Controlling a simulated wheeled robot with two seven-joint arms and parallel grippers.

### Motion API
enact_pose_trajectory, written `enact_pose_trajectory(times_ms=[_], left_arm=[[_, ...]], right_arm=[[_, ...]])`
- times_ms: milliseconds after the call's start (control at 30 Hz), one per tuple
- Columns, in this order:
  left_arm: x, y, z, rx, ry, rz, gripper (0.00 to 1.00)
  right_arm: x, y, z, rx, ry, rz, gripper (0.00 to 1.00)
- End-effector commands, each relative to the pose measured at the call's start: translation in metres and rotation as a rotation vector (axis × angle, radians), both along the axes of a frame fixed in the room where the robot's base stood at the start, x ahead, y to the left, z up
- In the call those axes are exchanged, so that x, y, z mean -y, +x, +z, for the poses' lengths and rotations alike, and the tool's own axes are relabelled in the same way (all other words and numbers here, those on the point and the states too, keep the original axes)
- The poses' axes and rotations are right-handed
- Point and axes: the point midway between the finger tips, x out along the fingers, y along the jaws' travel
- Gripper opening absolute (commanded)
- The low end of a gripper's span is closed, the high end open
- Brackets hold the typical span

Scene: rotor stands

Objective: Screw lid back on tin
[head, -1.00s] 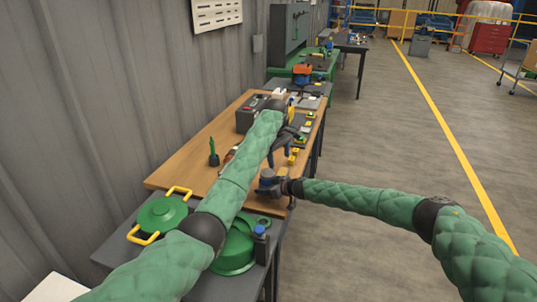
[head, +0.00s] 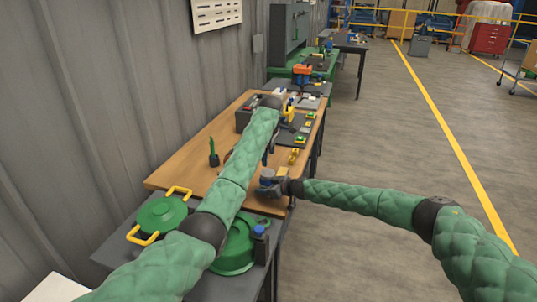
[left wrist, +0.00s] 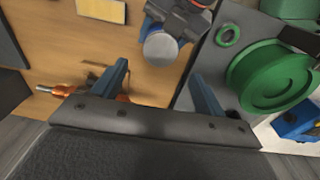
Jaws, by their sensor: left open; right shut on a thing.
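My right gripper (head: 274,186) is low over the near right edge of the wooden bench and is shut on a small grey-blue round thing, which looks like the tin (head: 266,175). In the left wrist view the tin's round grey end (left wrist: 160,48) shows beside the right gripper's dark jaws. My left gripper (left wrist: 160,70) is open, with its two blue fingers apart and nothing between them. The tin lies just beyond the gap between those fingers, not clasped. In the head view the left fingers are mostly hidden by my left arm. I cannot make out a separate lid.
A wooden bench (head: 180,171) runs along the wall with yellow and green parts (head: 300,140) on it. Open floor lies to the right.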

Motion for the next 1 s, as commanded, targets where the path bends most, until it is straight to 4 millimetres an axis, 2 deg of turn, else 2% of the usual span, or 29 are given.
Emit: enact_pose_trajectory(times_ms=[167,400,600,1000], left_arm=[[-0.001,0.000,-0.015,-0.003,0.002,0.000,0.72],[-0.002,0.002,-0.049,-0.003,0.000,-0.001,0.72],[-0.003,0.003,-0.070,-0.002,0.001,-0.001,0.72],[-0.003,0.004,-0.079,0.000,0.000,-0.001,0.72]], right_arm=[[0.000,0.000,0.001,0.001,0.001,0.000,0.00],[0.000,0.000,0.001,0.001,0.001,0.000,0.00],[0.000,0.000,0.001,0.001,0.001,0.000,0.00],[0.000,0.000,0.001,0.001,0.001,0.000,0.00]])
